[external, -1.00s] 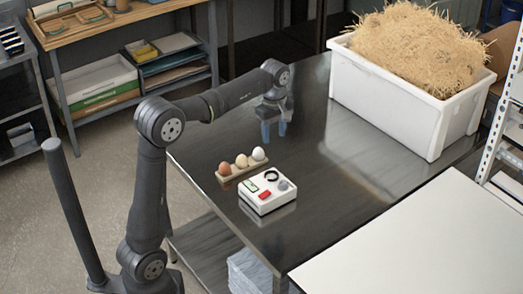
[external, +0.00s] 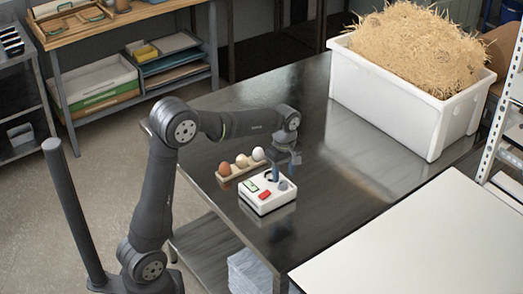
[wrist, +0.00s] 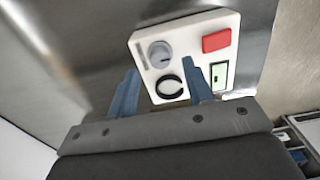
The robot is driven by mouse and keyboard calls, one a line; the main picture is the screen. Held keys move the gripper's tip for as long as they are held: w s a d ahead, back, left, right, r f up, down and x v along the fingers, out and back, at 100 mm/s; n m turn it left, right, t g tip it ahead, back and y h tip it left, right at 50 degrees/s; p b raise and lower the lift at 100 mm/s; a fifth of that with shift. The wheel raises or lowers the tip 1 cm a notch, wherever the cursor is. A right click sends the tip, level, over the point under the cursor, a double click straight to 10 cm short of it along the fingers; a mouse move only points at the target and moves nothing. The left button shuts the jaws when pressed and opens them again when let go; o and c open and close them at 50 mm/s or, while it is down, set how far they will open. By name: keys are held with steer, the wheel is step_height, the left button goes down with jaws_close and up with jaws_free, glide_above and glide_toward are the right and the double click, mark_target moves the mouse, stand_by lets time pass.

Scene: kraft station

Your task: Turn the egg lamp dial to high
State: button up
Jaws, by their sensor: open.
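The egg lamp is a white box (external: 267,193) on the dark metal table. Its grey round dial (wrist: 160,54) has a small dark mark and also shows at the right of the box in the external view (external: 283,186). My gripper (wrist: 162,72) is open and empty over the box, pointing down. In the wrist view its blue fingers lie on either side of the black ring (wrist: 169,87), with their tips just short of the dial. I cannot tell whether they touch the box. In the external view the fingers partly hide the ring.
A wooden holder (external: 224,178) with brown, beige and white eggs (external: 258,154) stands close behind the box. A white bin of straw (external: 390,98) stands at the back right. The table between is clear.

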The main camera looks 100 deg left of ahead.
mark_target(283, 182)
steer(key=shift+f, duration=1.6)
steer(key=c, duration=1)
steer(key=shift+m, duration=0.3)
steer(key=m, duration=1.1)
steer(key=shift+m, duration=0.3)
